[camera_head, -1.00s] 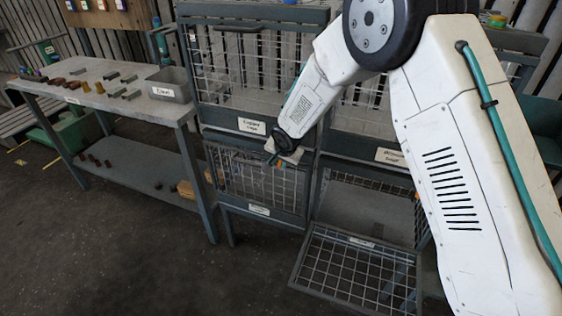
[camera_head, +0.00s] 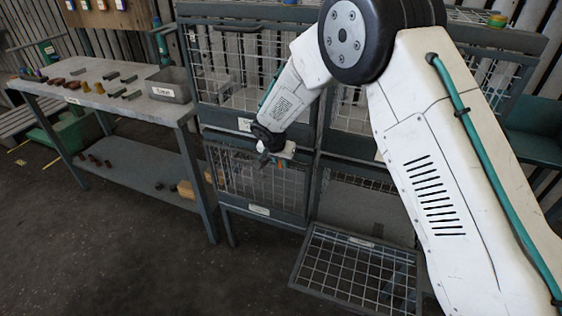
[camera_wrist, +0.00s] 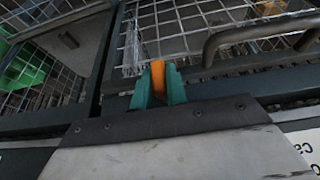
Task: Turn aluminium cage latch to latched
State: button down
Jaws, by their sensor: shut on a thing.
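The orange latch handle (camera_wrist: 158,76) stands between the two teal fingers of my gripper (camera_wrist: 159,88) in the wrist view, and the fingers are shut on it. In the head view my gripper (camera_head: 268,160) is at the top edge of the lower left mesh cage door (camera_head: 248,182). That door looks closed in its dark frame. The latch's base and pivot are mostly hidden by the fingers, and its exact angle is hard to read.
A dark bar handle (camera_wrist: 255,34) lies right of the fingers in the wrist view. The lower right cage door (camera_head: 355,275) hangs open, low and forward. A workbench (camera_head: 105,85) with small parts and a grey bin (camera_head: 168,88) stands at left. The floor in front is clear.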

jog(key=c, duration=1.4)
grip_release()
jog(key=shift+s, duration=0.1)
jog(key=v, duration=0.7)
jog(key=shift+r, duration=0.35)
jog(key=shift+s, duration=0.1)
